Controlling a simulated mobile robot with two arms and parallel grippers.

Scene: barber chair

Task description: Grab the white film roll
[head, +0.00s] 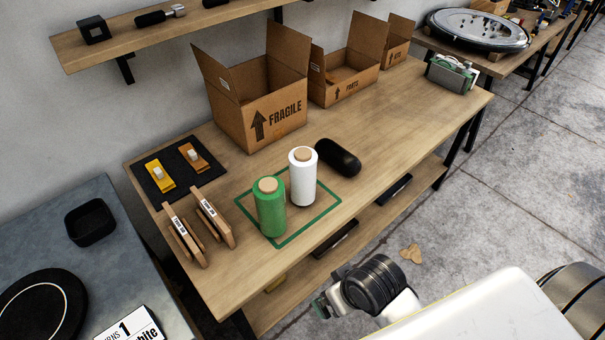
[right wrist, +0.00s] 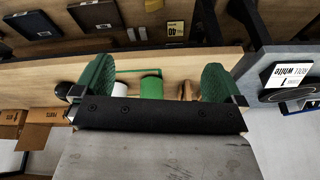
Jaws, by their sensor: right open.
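The white film roll (head: 303,180) stands upright on the wooden bench, inside a green outlined square (head: 328,212). The green film roll (head: 270,212) stands upright to its left in the same square. My right gripper (head: 322,305) is in front of the bench, apart from both rolls. In the right wrist view my right gripper (right wrist: 156,80) is open, with green fingers and nothing held. Beyond the fingers, the white roll (right wrist: 119,89) shows partly near the left finger, and the green roll (right wrist: 151,88) shows near the middle. My left gripper is out of view.
A black rounded object (head: 338,157) lies right behind the white roll. Wooden holders (head: 200,228) stand left of the green roll. Open cardboard boxes (head: 262,105) line the back. A sign (head: 130,326) reading "1" and "white" stands on the grey table. The bench's right part is largely clear.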

